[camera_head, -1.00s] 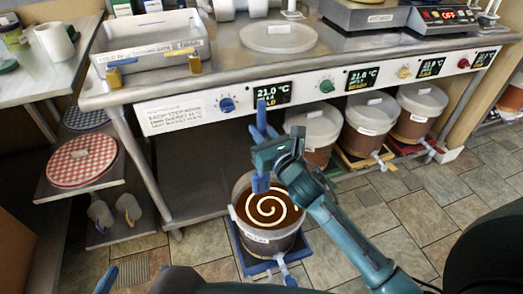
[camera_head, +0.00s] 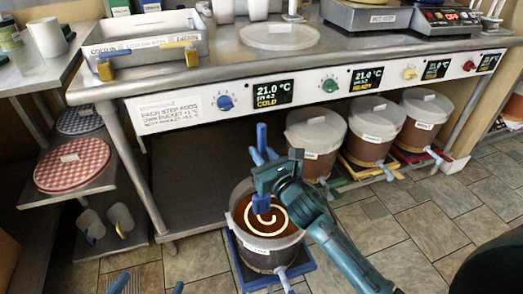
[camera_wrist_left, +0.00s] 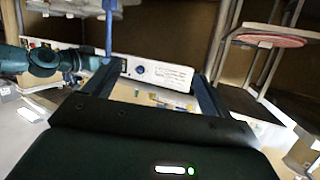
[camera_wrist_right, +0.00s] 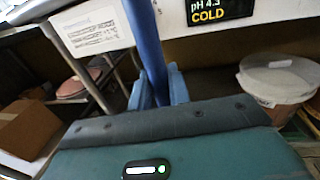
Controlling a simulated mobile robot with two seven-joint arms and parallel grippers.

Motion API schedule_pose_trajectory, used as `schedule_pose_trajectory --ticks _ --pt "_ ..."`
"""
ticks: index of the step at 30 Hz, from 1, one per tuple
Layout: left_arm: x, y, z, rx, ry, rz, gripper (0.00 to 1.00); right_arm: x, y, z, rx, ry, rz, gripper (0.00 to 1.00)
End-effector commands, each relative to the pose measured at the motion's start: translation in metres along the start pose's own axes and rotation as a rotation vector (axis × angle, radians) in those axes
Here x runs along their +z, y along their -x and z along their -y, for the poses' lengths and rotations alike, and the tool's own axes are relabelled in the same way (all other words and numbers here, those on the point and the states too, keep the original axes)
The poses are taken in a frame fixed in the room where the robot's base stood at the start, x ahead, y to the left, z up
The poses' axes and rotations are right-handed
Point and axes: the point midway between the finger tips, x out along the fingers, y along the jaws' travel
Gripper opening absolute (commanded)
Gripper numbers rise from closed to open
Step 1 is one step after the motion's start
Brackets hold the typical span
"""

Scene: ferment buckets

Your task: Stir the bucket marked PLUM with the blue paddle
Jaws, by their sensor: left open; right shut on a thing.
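My right gripper (camera_head: 268,178) is shut on the blue paddle (camera_head: 261,138), held upright over the open bucket (camera_head: 262,258). The bucket holds brown contents with a cream spiral on top. The paddle's lower end overlaps the contents in the head view; I cannot tell how deep it is. The bucket's label is too small to read. In the right wrist view the paddle shaft (camera_wrist_right: 148,45) stands between the fingers. My left gripper (camera_head: 149,286) is open and empty at the bottom left; its fingers also show in the left wrist view (camera_wrist_left: 155,85), with the paddle (camera_wrist_left: 108,28) beyond.
The open bucket stands on a blue tray (camera_head: 247,280) on the tiled floor. Several lidded buckets (camera_head: 316,132) stand to the right under the steel counter (camera_head: 330,62). The counter's front panel has knobs and displays, the left one (camera_head: 273,94) reading COLD. Checkered lids (camera_head: 75,165) sit on the left shelf.

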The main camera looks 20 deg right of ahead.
Motion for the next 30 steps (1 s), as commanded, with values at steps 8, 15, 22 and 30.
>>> schedule_pose_trajectory --ticks 8,15,22,30 --pt "0.006 -0.012 -0.003 -0.01 -0.062 -0.142 0.84 -0.039 0.0 0.0 0.0 0.0 0.001 0.0" --pt "0.003 -0.015 -0.008 -0.006 -0.116 -0.302 0.84 -0.068 0.0 0.0 0.001 -0.001 0.0 0.0" --pt "-0.001 -0.015 -0.015 0.011 -0.14 -0.411 0.84 -0.088 0.0 0.0 0.0 0.0 0.001 0.0" --pt "-0.004 -0.014 -0.018 0.021 -0.147 -0.455 0.84 -0.095 0.0 0.0 0.0 -0.001 0.001 0.0"
